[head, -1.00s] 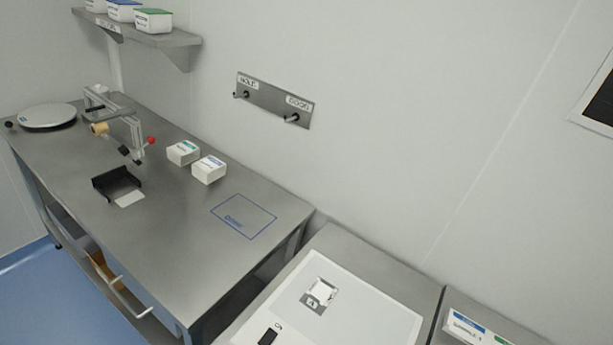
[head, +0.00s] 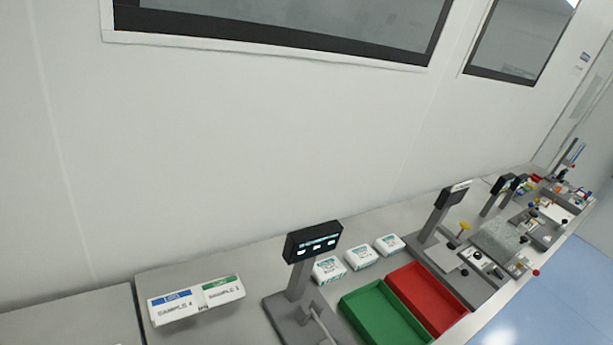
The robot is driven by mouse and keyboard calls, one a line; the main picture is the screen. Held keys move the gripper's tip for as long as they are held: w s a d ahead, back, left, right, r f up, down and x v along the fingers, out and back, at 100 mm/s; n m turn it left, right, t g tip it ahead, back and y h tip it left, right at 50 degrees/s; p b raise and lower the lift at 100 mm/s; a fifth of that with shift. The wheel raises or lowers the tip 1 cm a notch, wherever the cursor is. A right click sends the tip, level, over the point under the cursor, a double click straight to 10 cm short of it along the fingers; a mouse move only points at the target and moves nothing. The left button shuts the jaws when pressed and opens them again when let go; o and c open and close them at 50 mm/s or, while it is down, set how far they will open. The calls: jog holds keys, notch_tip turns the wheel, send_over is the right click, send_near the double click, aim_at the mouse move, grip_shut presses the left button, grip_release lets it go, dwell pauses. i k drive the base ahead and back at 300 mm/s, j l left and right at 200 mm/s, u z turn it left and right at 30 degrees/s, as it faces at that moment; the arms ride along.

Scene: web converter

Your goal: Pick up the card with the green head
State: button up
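The card with the green head (head: 222,290) stands at the lower left of the head view, at the left end of the long bench. It is white with a green band on top and dark print that seems to read SAMPLE and a number. Directly to its left, close against it, is a similar white card with a blue head (head: 173,305). Both cards appear tilted back, near the bench's left end. What holds them up is not clear. My gripper is not in view.
A dark display on a grey post (head: 314,243) stands right of the cards. Beyond it are several white packs (head: 360,257), a green tray (head: 384,314) and a red tray (head: 432,297). More instruments line the bench farther right. Bare bench (head: 65,325) lies left of the cards.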

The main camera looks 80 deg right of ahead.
aim_at(217, 292)
jog(key=k+z, duration=0.15)
jog(key=z, duration=1.3)
jog(key=i+l, duration=0.3)
jog(key=i, duration=0.15)
jog(key=i+l, duration=0.3)
jog(key=i, duration=0.15)
